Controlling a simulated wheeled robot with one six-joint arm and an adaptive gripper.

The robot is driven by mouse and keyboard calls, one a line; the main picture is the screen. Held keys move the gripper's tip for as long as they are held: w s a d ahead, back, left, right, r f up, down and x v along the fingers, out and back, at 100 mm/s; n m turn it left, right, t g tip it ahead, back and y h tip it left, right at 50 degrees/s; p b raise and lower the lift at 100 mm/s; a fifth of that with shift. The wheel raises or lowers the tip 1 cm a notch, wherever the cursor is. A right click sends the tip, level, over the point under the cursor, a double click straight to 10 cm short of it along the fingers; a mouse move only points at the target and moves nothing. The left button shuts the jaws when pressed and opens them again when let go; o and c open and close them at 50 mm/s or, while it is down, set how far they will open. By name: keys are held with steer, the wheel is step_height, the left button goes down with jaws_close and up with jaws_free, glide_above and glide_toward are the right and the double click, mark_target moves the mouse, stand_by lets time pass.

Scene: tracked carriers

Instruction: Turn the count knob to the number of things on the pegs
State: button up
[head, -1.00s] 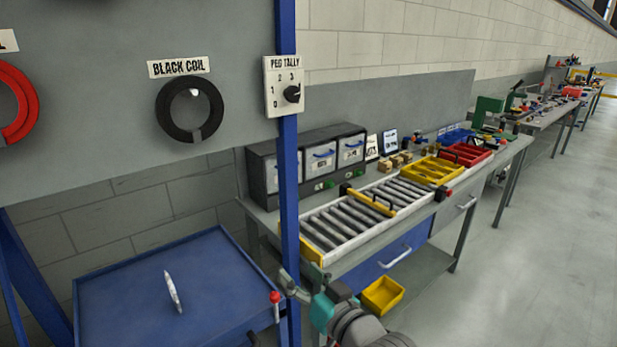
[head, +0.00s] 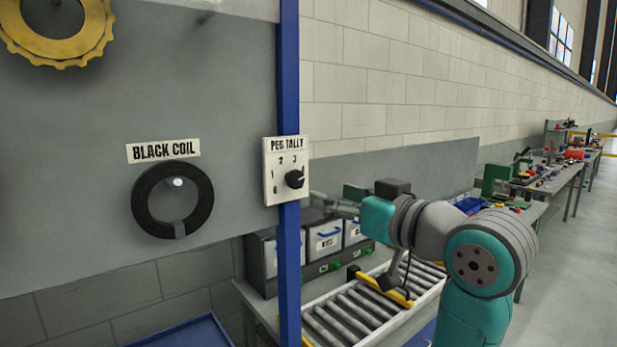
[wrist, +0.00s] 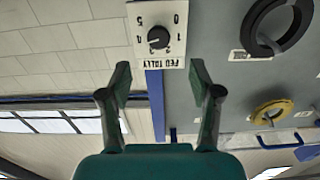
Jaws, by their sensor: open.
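The PEG TALLY plate (head: 273,190) is white and sits on the blue post, with a black count knob (head: 295,179) on it. In the wrist view the knob (wrist: 158,38) and its numbers appear upside down; I cannot tell surely where it points. A black coil (head: 146,203) hangs on a white peg under its label. A yellow toothed ring (head: 60,47) hangs at the upper left, also in the wrist view (wrist: 272,112). My gripper (wrist: 160,75) is open and empty, its fingers apart below the knob in the wrist view. In the head view it is right of the plate.
The blue post (head: 289,250) edges the grey peg board (head: 80,140). Behind my arm stand a drawer cabinet (head: 268,262) and a roller conveyor (head: 335,325) on a bench. A blue tray (head: 190,335) is below the board.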

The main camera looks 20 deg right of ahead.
mark_target(298, 178)
steer(key=x, duration=1)
steer(key=shift+w+r, duration=0.35)
steer(key=shift+w, duration=0.05)
steer(key=c, duration=1.1)
steer(key=shift+c, duration=0.2)
